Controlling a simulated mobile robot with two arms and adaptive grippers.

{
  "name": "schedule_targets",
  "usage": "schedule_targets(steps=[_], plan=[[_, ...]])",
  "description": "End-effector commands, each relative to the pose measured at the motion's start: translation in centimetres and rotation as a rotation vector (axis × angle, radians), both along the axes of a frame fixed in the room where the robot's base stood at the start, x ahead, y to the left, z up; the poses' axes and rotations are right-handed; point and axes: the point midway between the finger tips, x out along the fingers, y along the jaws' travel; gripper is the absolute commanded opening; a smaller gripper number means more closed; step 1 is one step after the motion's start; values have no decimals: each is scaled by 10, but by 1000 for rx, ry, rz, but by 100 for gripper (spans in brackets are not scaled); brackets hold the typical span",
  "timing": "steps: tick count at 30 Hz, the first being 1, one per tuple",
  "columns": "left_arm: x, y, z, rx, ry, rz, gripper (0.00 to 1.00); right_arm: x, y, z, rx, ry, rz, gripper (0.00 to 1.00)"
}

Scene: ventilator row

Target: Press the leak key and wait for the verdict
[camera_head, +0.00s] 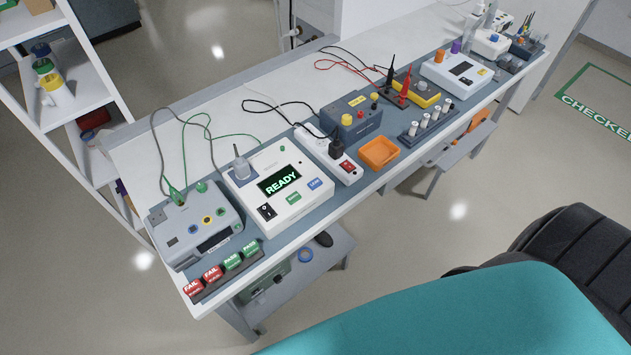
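A white tester (275,187) lies on the bench's blue-grey mat, left of the bench's middle. Its dark display (279,181) reads READY in green. Below the display are a black rocker switch (267,211), a green key (293,198) and a blue key (314,184). The lettering on the keys is too small to read, so I cannot tell for sure which is the leak key. Nothing touches the keys. Neither of my grippers is in view.
A grey device (196,229) stands left of the tester, with red FAIL and green PASS blocks (232,261) in front. A power strip (346,167) and an orange tray (379,152) stand to its right. Cables loop behind. The floor before the bench is partly clear.

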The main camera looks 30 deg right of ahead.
Motion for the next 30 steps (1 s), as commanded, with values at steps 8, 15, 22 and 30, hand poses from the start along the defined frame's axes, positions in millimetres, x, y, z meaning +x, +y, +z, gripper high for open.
schedule_targets(steps=[8, 15, 22, 30], plan=[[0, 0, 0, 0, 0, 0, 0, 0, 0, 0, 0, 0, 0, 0], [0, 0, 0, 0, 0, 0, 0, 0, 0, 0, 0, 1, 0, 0], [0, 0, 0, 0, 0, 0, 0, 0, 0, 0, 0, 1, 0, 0], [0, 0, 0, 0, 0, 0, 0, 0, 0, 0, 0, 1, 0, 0]])
